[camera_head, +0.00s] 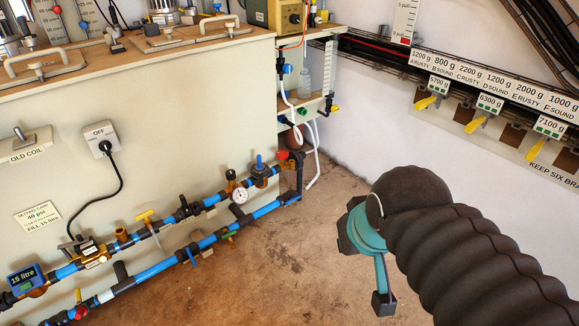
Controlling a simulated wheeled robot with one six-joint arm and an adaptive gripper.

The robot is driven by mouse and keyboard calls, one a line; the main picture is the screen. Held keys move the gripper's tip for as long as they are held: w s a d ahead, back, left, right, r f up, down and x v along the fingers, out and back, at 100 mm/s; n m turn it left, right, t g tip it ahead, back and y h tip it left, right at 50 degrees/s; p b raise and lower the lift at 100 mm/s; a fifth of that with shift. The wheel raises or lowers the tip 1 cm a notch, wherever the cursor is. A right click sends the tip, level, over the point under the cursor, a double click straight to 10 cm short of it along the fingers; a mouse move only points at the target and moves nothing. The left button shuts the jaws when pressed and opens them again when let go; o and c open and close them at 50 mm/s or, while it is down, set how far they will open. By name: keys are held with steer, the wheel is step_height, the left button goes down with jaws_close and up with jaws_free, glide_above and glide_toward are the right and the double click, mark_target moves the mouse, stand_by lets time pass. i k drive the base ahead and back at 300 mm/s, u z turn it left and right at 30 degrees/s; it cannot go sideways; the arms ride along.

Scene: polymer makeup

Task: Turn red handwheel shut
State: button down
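A small red round part (283,155), which looks like a handwheel, sits at the right end of the upper blue pipe, below the white shelf unit. Another red round part (81,311) is on the lower pipe at the bottom left. I cannot tell for certain which is the red handwheel. My gripper (368,238), teal and dark grey, is at the lower right, in front of the bare floor and well apart from both red parts. One dark fingertip hangs down; the other finger is not clear, so its opening cannot be told. No held object shows.
Two blue pipes (158,268) run along the cabinet's front, with a blue lever valve (260,162), a pressure gauge (240,195) and a yellow valve handle (146,216). A labelled rack with yellow handles (478,121) is on the right wall. Open floor (290,250) lies between pipes and gripper.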

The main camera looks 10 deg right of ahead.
mark_target(282, 154)
steer(key=z, duration=0.75)
steer(key=i, duration=1.1)
steer(key=u, duration=0.05)
